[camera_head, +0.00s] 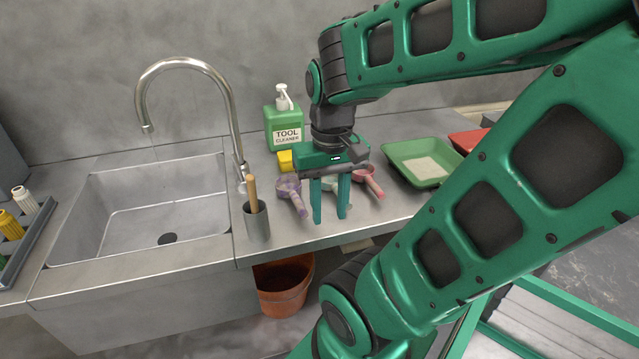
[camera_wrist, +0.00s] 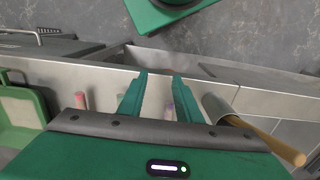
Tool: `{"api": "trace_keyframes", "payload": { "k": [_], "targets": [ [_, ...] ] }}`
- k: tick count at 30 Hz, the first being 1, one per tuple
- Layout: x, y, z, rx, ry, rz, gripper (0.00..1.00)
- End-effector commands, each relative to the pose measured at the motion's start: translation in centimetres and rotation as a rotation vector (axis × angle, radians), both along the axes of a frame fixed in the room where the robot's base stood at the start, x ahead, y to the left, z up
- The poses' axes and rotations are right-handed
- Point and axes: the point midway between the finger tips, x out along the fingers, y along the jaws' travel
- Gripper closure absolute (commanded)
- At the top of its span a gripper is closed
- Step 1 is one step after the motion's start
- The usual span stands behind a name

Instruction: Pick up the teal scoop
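The teal scoop (camera_head: 329,184) lies on the steel counter, pale teal and partly hidden behind my gripper's fingers in the head view. A purple speckled scoop (camera_head: 289,188) lies to its left and a pinkish-red scoop (camera_head: 368,179) to its right. My gripper (camera_head: 329,217) points down over the counter's front part, its two green fingers apart with nothing held between them. In the wrist view my gripper (camera_wrist: 159,74) is also open, with the counter's edge beyond its tips. The teal scoop is mostly hidden there by a finger and the gripper body.
A grey cup (camera_head: 257,222) with a wooden-handled tool stands left of the scoops, beside the sink (camera_head: 150,205). Behind are a green soap bottle (camera_head: 284,125) and yellow sponge (camera_head: 286,160). A green tray (camera_head: 421,163) sits at right. An orange bucket (camera_head: 285,287) is below the counter.

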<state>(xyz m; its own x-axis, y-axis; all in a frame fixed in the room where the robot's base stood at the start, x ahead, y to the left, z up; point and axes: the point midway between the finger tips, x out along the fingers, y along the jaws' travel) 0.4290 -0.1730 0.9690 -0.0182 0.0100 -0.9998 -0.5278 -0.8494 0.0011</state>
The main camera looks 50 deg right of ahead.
Motion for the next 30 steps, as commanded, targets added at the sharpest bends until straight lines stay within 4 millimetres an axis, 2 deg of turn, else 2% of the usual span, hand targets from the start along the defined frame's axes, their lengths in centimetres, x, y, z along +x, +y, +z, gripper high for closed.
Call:
{"api": "trace_keyframes", "payload": {
  "k": [2,3,6,8,11,14,21,25,30],
  "targets": [
    [0.0,0.0,0.0,0.000,0.000,0.000,0.69],
    [0.0,0.0,0.0,0.000,0.000,0.000,0.64],
    [-0.9,-0.2,0.7,-0.003,-0.014,-0.013,0.40],
    [-0.4,-0.7,1.1,-0.007,-0.013,-0.041,0.27],
    [1.6,-1.4,1.9,-0.019,-0.009,-0.123,0.27],
    [4.2,-3.6,3.0,-0.031,-0.004,-0.246,0.27],
    [10.3,-10.6,4.3,-0.037,-0.005,-0.550,0.27],
    [12.2,-13.7,4.2,-0.026,-0.008,-0.664,0.27],
    [13.4,-15.7,3.9,-0.018,-0.011,-0.737,0.27]
  ]
}}
